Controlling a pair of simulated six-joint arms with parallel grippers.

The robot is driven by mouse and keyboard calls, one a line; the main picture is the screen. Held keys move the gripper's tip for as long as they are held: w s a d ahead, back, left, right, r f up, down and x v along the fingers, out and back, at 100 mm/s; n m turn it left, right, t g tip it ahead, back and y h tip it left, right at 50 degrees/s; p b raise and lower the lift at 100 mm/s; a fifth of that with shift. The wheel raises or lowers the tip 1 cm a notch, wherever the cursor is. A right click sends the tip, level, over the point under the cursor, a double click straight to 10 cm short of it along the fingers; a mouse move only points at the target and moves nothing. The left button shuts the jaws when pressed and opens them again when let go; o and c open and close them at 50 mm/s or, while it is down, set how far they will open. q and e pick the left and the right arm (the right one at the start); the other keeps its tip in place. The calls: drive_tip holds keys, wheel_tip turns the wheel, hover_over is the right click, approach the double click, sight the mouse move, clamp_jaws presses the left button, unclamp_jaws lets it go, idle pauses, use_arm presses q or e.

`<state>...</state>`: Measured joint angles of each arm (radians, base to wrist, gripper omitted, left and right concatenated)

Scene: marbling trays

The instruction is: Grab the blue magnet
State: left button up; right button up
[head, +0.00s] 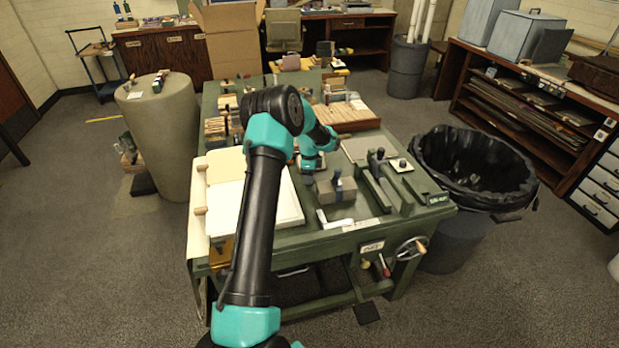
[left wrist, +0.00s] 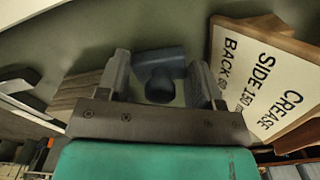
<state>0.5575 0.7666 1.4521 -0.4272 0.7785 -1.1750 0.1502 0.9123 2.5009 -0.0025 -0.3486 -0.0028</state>
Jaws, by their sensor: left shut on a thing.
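In the left wrist view, a dark blue piece that looks like the blue magnet (left wrist: 158,62) sits between the two grey fingers of my left gripper (left wrist: 162,74). It has a rounded end towards the camera. The gripper is shut on it. In the head view my left gripper (head: 312,166) is low over the middle of the green bench (head: 330,236), and my arm covers part of the area. I cannot make out the magnet in the head view. My right gripper is not in view.
A wood-framed sign (left wrist: 262,72) with black lettering lies beside the right finger in the wrist view. On the bench are a grey block with a blue-grey handle (head: 337,189), a white board (head: 288,212) and wooden-toned stacks. A black-lined bin (head: 473,168) stands right.

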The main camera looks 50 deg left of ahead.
use_arm(q)
wheel_tip(320, 180, up, 9)
drive_tip(key=shift+f, duration=0.1)
